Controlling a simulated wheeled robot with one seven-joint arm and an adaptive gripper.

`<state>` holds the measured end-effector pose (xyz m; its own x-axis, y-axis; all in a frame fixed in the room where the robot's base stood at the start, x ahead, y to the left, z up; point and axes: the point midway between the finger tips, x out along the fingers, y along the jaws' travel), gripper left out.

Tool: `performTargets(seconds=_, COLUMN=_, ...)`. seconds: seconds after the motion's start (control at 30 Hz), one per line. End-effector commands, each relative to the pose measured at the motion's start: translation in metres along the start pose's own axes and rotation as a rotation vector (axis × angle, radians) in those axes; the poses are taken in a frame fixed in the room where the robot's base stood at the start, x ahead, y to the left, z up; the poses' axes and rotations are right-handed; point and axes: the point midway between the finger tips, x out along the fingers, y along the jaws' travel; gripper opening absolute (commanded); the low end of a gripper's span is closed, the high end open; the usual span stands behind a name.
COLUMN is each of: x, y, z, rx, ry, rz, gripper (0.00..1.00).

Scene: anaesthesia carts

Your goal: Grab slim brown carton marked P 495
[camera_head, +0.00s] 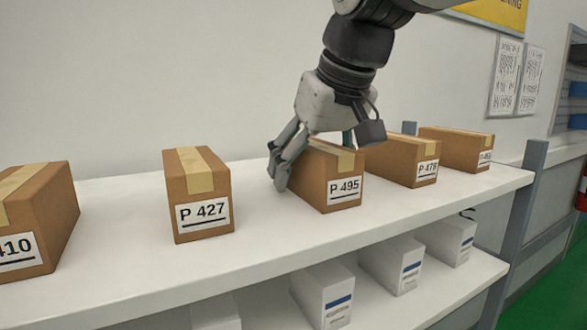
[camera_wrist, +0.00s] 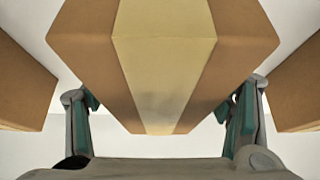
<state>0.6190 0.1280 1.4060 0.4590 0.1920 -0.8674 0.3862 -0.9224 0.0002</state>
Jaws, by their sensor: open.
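The slim brown carton marked P 495 (camera_head: 345,190) stands on the upper white shelf, with its label facing front and tape along its top. My gripper (camera_head: 318,165) is over it, pointing down, with one finger at the carton's left side and the other mostly hidden behind the carton's top. In the wrist view the taped carton (camera_wrist: 165,60) fills the middle, between the two teal-padded fingers (camera_wrist: 170,115). The fingers are open, one on each side. A small gap shows beside the carton's lower end; I cannot tell whether the pads touch further along.
The carton P 427 (camera_head: 200,195) stands to the left with free shelf between. The carton P 478 (camera_head: 408,160) is close on the right, with another carton (camera_head: 460,148) beyond. A carton ending in 410 (camera_head: 45,215) is far left. White boxes (camera_head: 325,292) stand on the lower shelf.

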Motion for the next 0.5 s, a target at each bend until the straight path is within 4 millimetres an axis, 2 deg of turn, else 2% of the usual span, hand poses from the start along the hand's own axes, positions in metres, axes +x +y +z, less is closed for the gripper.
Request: performTargets(seconds=0.5, x=0.0032, y=0.0001, z=0.0022, rx=0.000, ry=0.000, rz=0.000, gripper=0.74)
